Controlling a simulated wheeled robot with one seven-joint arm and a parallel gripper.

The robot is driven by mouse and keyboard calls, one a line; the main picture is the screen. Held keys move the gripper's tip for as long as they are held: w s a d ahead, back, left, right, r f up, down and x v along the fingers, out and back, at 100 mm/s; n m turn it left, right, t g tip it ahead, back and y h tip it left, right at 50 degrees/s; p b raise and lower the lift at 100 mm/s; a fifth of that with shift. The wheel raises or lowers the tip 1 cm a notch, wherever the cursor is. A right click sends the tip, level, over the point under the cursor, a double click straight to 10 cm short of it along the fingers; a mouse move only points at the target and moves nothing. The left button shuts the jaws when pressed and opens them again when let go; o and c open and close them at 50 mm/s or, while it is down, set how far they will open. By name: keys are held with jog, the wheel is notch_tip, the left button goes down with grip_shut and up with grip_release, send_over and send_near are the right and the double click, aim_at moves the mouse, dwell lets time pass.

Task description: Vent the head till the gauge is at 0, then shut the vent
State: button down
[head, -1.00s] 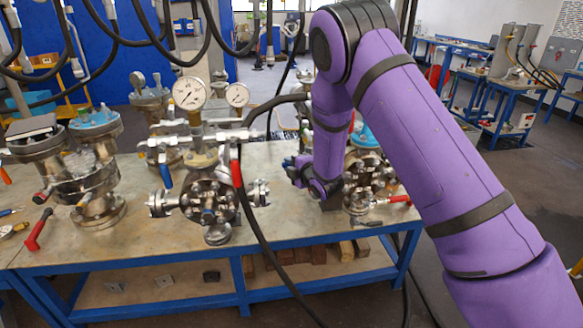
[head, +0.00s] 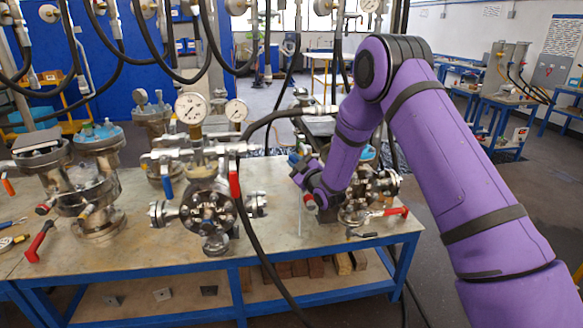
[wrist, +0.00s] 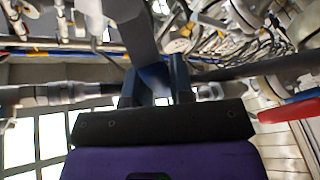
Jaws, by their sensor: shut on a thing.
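My gripper (wrist: 153,88) is shut on a dark bar (wrist: 142,38), which rises between its two blue fingers in the wrist view. In the head view my gripper (head: 296,162) is beside the right-hand vessel (head: 372,190), and my wrist hides much of that vessel. I cannot tell for certain which valve the bar belongs to. The middle vessel (head: 208,210) carries a large gauge (head: 192,107) and a smaller gauge (head: 237,110); their readings are too small to tell. A blue handle (head: 167,187) and a red handle (head: 235,180) hang down on it.
A black hose (head: 262,255) loops past the table's front edge. The left vessel (head: 98,190) has a red handle (head: 40,242) in front. A red lever (head: 395,211) sticks out at the right. Hoses hang overhead. Bare tabletop (head: 270,226) lies between the middle and right vessels.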

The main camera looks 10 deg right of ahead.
jog(key=d+m+t, duration=0.1)
jog(key=m, duration=0.1)
jog(key=d+r+m+t+h, duration=0.1)
jog(key=m, duration=0.2)
jog(key=shift+d+r, duration=0.1)
jog(key=shift+d, duration=0.2)
jog(key=shift+d+r+m+t+h, duration=0.1)
jog(key=shift+d+m+t+h, duration=0.4)
jog(key=shift+m, duration=0.75)
jog(key=shift+d+m+t+h, duration=0.2)
jog(key=shift+d+m+h, duration=0.3)
jog(key=shift+m+h, duration=0.55)
jog(key=shift+m+y, duration=0.25)
jog(key=shift+m, duration=0.05)
jog(key=c, duration=1)
grip_release()
jog(key=v, duration=1)
jog(key=shift+s, duration=0.35)
jog(key=shift+d, duration=0.15)
